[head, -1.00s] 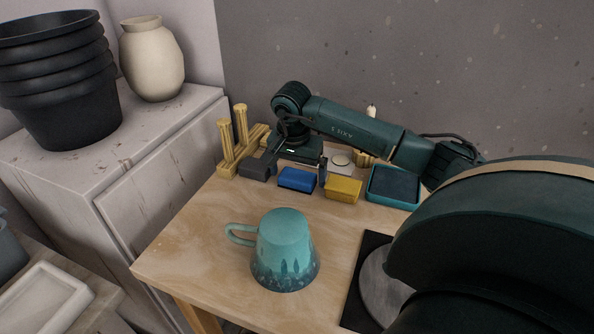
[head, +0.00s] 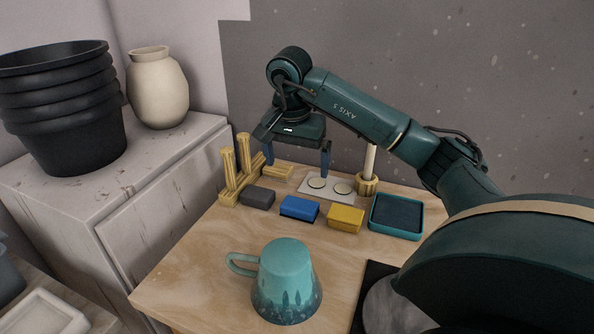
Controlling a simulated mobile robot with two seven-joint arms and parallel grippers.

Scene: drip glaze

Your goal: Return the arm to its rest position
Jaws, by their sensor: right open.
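My right arm comes in from the right, and its gripper (head: 297,163) hangs above the back of the wooden table. Its two blue-tipped fingers are wide apart with nothing between them. The fingers are above and behind the row of blocks, near a yellow rack (head: 240,168) on the left and a white card with two round discs (head: 331,188). My left gripper is not in the head view. A teal mug (head: 285,275) with a dark glazed rim stands upside down on the table, its handle to the left.
A grey block (head: 258,197), a blue block (head: 299,209) and a yellow block (head: 346,218) stand in a row. A teal tray (head: 396,216) is to their right. A white stick stands in a yellow holder (head: 367,185). Bare table (head: 195,262) lies left of the mug.

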